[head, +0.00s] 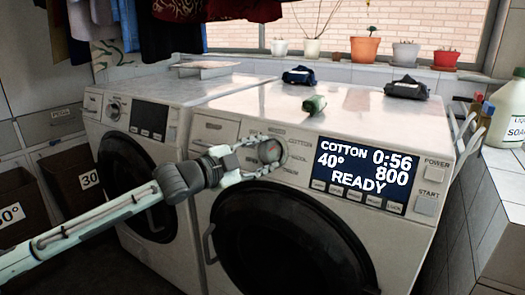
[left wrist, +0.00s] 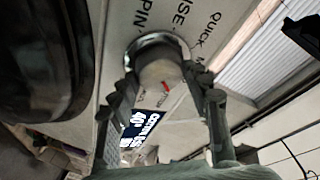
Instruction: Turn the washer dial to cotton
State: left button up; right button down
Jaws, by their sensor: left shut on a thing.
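The right-hand washer (head: 235,105) faces me, with its dial (head: 270,152) on the front panel left of the display. The lit display (head: 363,174) reads COTTON, 40°, 0:56, 800 and READY. My left gripper (head: 264,156) comes in from the left and is shut on the dial, one finger on each side. In the left wrist view the round dial (left wrist: 160,72) with a red mark sits between the fingers of my left gripper (left wrist: 166,90). Printed words including SPIN and QUICK show around it; the fingers hide part of the ring. My right gripper is not in view.
A second washer (head: 140,115) stands at the left. POWER (head: 436,174) and START (head: 428,204) buttons are right of the display. A small green object (head: 314,104) and dark folded cloths (head: 406,90) lie on top. A tiled ledge (head: 462,215) bounds the right.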

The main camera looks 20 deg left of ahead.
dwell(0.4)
pick_arm(q)
jog(key=o, duration=1.2)
jog(key=shift+c, duration=0.2)
jog(key=v, duration=1.2)
jog(key=shift+w, duration=0.1)
